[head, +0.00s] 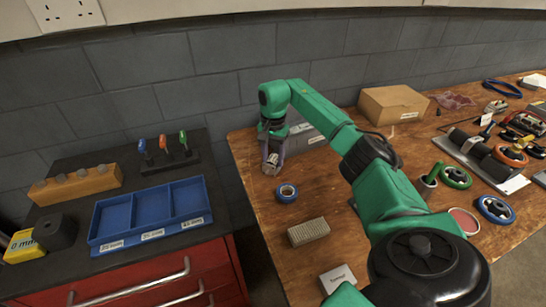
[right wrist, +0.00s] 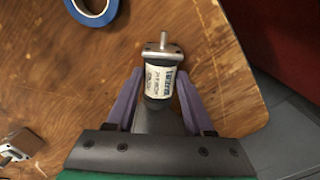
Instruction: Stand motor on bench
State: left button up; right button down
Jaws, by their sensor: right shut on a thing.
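The motor (right wrist: 160,80) is a small dark cylinder with a white printed label, a metal end plate and a thin shaft. In the right wrist view it sits between the purple fingers of my right gripper (right wrist: 158,98), which is shut on it, with the shaft end pointing away from the gripper. In the head view my right gripper (head: 272,158) is over the far left part of the wooden bench (head: 255,215), and only a little of the motor shows there. I cannot tell whether the motor touches the bench. My left gripper is not in view.
A blue tape roll (head: 287,193) lies close to the gripper. A ribbed tan block (head: 308,232), a white box (head: 338,278) and a cardboard box (head: 393,104) stand on the bench. A blue tray (head: 150,212) sits on the red cabinet (head: 150,280) at left, across a gap.

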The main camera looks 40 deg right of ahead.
aim_at(273, 158)
jog(key=shift+c, duration=1.4)
grip_release()
notch_tip(273, 158, up, 12)
